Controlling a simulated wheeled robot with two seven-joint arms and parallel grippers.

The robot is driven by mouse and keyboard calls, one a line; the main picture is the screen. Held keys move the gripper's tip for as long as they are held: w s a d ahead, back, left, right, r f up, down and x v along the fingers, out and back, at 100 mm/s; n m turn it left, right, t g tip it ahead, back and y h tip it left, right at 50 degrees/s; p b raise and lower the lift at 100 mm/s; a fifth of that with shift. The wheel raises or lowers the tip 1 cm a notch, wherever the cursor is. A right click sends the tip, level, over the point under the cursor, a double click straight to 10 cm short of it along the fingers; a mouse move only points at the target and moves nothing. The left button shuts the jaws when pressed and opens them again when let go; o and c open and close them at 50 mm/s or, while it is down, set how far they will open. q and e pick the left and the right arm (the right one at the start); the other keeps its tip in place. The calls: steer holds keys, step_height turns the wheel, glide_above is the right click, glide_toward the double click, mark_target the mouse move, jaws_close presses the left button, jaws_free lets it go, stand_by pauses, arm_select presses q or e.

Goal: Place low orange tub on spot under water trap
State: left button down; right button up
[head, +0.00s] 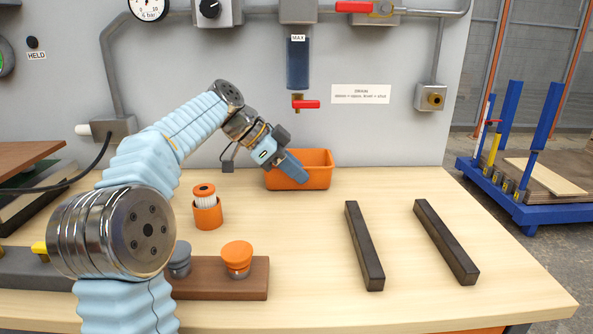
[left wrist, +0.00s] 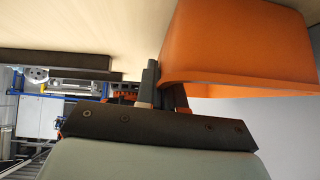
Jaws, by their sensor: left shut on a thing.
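The low orange tub (head: 316,174) is at the back of the table, near the grey panel and below the water trap (head: 298,62). The trap is a dark blue bowl with a red-handled drain valve (head: 305,104). My left gripper (head: 291,167) is shut on the tub's near left wall, reaching in from the left. The left wrist view shows the tub (left wrist: 235,45) close up, with the fingers (left wrist: 165,88) at its edge. I cannot tell whether the tub touches the table. The spot itself is not visible. My right gripper is not in view.
Two dark bars (head: 364,245) (head: 445,241) lie on the table at right. The middle table is clear.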

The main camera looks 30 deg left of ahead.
arm_select(q)
steer(key=shift+f, duration=0.1)
steer(key=shift+f, duration=0.15)
steer(key=c, duration=1.3)
jaws_free()
steer(key=shift+o, duration=0.2)
steer(key=shift+r, duration=0.3)
steer(key=v, duration=0.7)
steer(key=shift+a, duration=0.15)
steer(key=shift+r, duration=0.1)
